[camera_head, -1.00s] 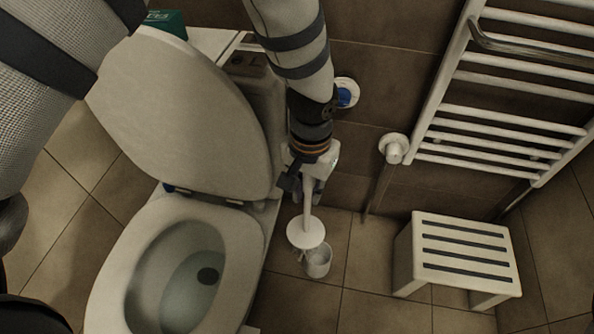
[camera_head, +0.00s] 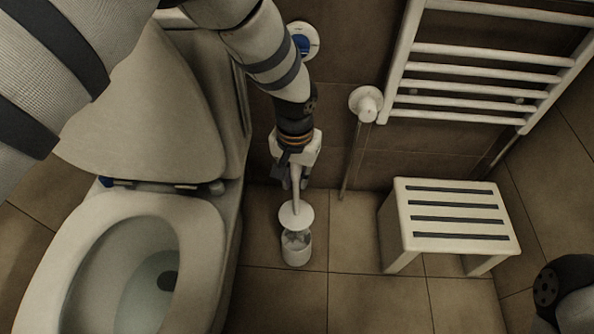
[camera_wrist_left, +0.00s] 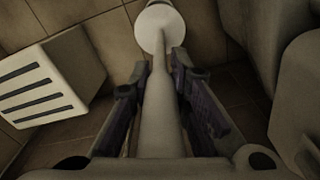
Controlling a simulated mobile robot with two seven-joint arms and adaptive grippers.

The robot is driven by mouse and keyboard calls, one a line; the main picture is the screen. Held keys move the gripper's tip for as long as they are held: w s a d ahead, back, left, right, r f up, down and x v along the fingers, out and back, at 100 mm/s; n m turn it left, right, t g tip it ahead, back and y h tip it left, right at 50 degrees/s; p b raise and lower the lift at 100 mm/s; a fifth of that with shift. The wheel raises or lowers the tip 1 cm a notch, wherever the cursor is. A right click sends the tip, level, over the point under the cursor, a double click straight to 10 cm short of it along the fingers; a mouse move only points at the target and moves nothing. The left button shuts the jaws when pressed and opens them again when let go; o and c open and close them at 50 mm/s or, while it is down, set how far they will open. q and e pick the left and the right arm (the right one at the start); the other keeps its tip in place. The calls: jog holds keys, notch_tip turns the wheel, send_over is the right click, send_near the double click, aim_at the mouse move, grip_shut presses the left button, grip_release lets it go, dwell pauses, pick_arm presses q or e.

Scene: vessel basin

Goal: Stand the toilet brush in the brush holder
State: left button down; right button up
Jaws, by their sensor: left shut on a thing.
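The white toilet brush has a long handle and a round disc (camera_head: 296,214). My left gripper (camera_head: 293,184) is shut on its handle, and the brush hangs nearly upright, head down. In the left wrist view the handle (camera_wrist_left: 160,100) runs between the two fingers (camera_wrist_left: 158,85) to the white disc (camera_wrist_left: 160,28). The white brush holder (camera_head: 296,251) stands on the floor right below the disc. Grey bristles show at the holder's mouth under the disc; I cannot tell how deep they are. My right gripper is not in view.
The toilet (camera_head: 128,262) with raised lid is close on the left. A white slatted stool (camera_head: 452,216) stands at the right, under the towel radiator (camera_head: 480,85). A round wall valve (camera_head: 366,103) is behind. Bare floor tiles lie between holder and stool.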

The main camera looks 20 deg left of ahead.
aim_at(296, 200)
pick_arm(q)
jog(key=shift+f+b, duration=2)
jog(key=shift+f, duration=2.9)
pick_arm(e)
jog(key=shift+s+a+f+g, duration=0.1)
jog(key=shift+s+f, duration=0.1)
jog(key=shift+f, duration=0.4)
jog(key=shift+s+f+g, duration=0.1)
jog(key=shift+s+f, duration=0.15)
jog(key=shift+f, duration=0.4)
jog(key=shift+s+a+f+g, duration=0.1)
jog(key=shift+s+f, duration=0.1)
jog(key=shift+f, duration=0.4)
pick_arm(q)
jog(key=c, duration=1.4)
grip_release()
jog(key=shift+r, duration=0.15)
jog(key=r, duration=1.1)
jog(key=shift+s+r, duration=0.2)
jog(key=shift+r, duration=0.2)
jog(key=shift+d, duration=0.1)
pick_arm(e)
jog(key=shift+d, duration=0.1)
